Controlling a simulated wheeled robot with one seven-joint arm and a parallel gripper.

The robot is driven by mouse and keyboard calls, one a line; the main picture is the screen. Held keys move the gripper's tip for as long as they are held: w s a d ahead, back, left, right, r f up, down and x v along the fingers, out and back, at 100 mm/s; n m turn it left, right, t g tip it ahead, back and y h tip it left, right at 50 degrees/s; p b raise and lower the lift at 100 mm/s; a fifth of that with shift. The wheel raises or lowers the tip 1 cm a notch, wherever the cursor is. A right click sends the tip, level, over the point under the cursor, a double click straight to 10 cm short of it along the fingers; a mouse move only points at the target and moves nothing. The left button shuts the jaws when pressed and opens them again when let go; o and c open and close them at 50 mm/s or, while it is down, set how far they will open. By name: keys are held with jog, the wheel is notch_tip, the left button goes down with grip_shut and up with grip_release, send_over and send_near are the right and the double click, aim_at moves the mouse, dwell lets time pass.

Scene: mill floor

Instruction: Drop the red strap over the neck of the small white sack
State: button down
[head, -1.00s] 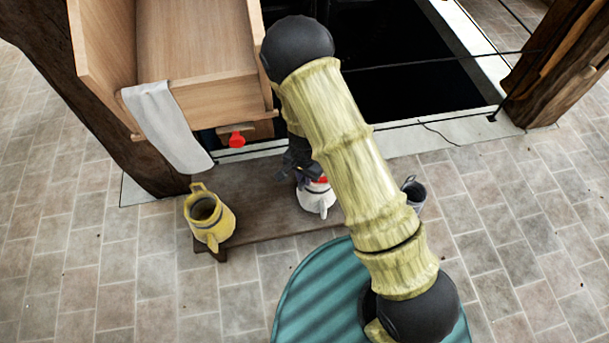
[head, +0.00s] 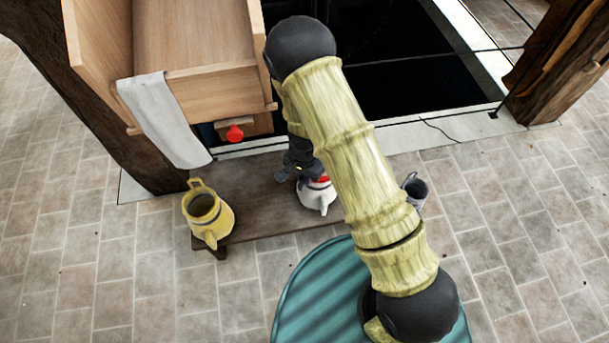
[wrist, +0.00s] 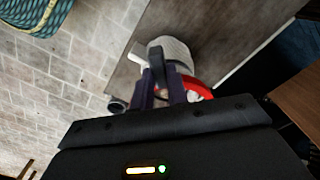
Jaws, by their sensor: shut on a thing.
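The small white sack (head: 316,199) stands on the low dark bench, partly hidden by my arm and gripper. The sack's pale body (wrist: 178,50) also shows beyond the fingers in the wrist view. My gripper (head: 303,176) is at the sack's top and is shut on the red strap (head: 323,179). In the wrist view the strap (wrist: 201,84) curves out to the right of my fingers (wrist: 162,86), with something white inside its curve. The fingers hide part of it, so I cannot tell whether it encircles the neck.
A yellow jug (head: 207,215) stands on the bench's (head: 262,222) left end, a grey mug (head: 414,188) at its right. A wooden chute (head: 214,95) with a white cloth (head: 163,120) and a red knob (head: 235,133) rises behind. A dark pit (head: 420,85) lies beyond.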

jog(key=shift+f+b, duration=0.6)
jog(key=shift+f, duration=0.4)
jog(key=shift+f+b, duration=0.95)
jog(key=shift+f, duration=0.45)
jog(key=shift+f, duration=0.35)
jog(key=shift+f+b, duration=1.15)
jog(key=shift+f, duration=0.25)
jog(key=shift+f, duration=0.4)
jog(key=c, duration=1.3)
grip_release()
jog(key=shift+r, duration=0.2)
